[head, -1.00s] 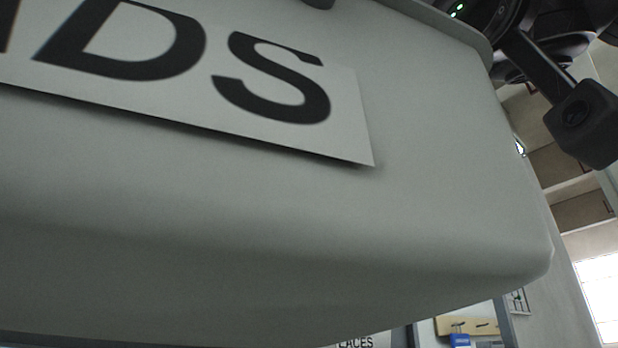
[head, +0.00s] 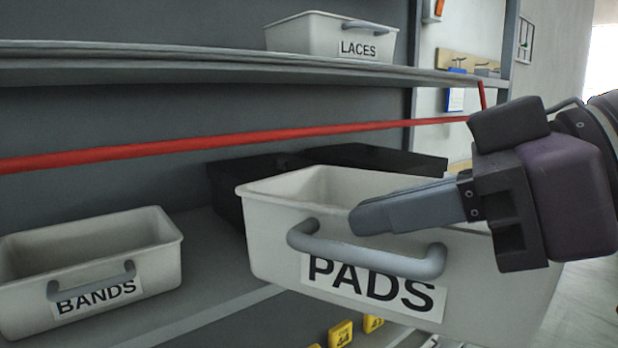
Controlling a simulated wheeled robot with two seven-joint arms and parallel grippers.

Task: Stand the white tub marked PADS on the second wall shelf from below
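The white tub marked PADS (head: 285,240) is in the middle of the head view, at the front of a shelf level, turned relative to the shelf. Its label and grey bar handle (head: 365,256) face me. My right gripper (head: 385,212) comes in from the right, its grey fingers lying along the tub's front rim just above the handle. It appears shut on the tub at the handle; the far finger and exact contact are hidden. The tub's underside is hidden, so I cannot tell whether it touches the shelf. My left gripper is out of view.
A white tub marked BANDS (head: 150,262) stands to the left on the lower shelf (head: 215,240). Dark bins (head: 228,200) stand behind the PADS tub. A red bar (head: 200,146) crosses below the upper shelf (head: 170,65), where a tub marked LACES (head: 300,36) stands.

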